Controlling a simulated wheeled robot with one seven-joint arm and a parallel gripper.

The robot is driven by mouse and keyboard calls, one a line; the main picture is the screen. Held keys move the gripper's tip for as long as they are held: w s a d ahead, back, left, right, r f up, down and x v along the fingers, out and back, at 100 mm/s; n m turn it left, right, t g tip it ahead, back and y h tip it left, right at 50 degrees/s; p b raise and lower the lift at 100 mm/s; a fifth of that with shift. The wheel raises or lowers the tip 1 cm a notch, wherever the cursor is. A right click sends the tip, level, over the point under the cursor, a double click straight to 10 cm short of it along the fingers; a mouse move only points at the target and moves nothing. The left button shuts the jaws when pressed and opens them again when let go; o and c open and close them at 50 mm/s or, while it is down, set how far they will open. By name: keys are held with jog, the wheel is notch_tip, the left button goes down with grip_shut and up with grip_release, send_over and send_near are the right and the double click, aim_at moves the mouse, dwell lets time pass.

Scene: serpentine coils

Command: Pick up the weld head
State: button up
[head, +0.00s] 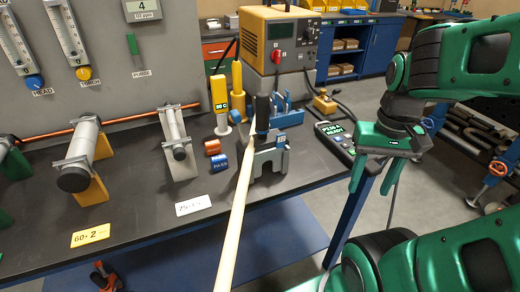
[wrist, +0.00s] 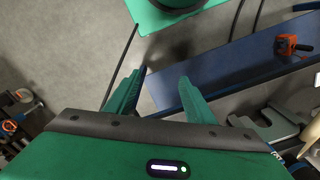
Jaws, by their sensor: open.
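What looks like the weld head (head: 263,115), a tool with a black upright handle, sits in a grey cradle (head: 270,160) near the right end of the dark bench (head: 130,215). A long pale rod (head: 235,225) crosses in front and hides part of it. My gripper (head: 372,180) is to the right of the cradle, beyond the bench's edge, with its fingers pointing down. The weld head is not clearly seen there.
A handheld meter (head: 335,138) lies at the bench's right edge. Yellow tools (head: 220,100), an orange coil (head: 212,147) and a blue coil (head: 219,163) stand left of the cradle. A yellow-grey power unit (head: 278,40) is behind. Clamped cylinders (head: 85,160) fill the left.

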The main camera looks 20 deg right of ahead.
jog(key=w+a+r+n, duration=0.4)
jog(key=w+r+n, duration=0.4)
jog(key=w+n, duration=0.3)
jog(key=n, duration=1.5)
send_near(262, 124)
jog(key=shift+w+d+f, duration=0.4)
jog(key=shift+w+d, duration=0.05)
jog(key=shift+w, duration=0.1)
jog(key=shift+a+f, duration=0.1)
jog(key=shift+f, duration=0.05)
jog(key=shift+w+f, duration=0.2)
jog(key=shift+f, duration=4.95)
grip_shut()
jog(key=shift+r, duration=0.1)
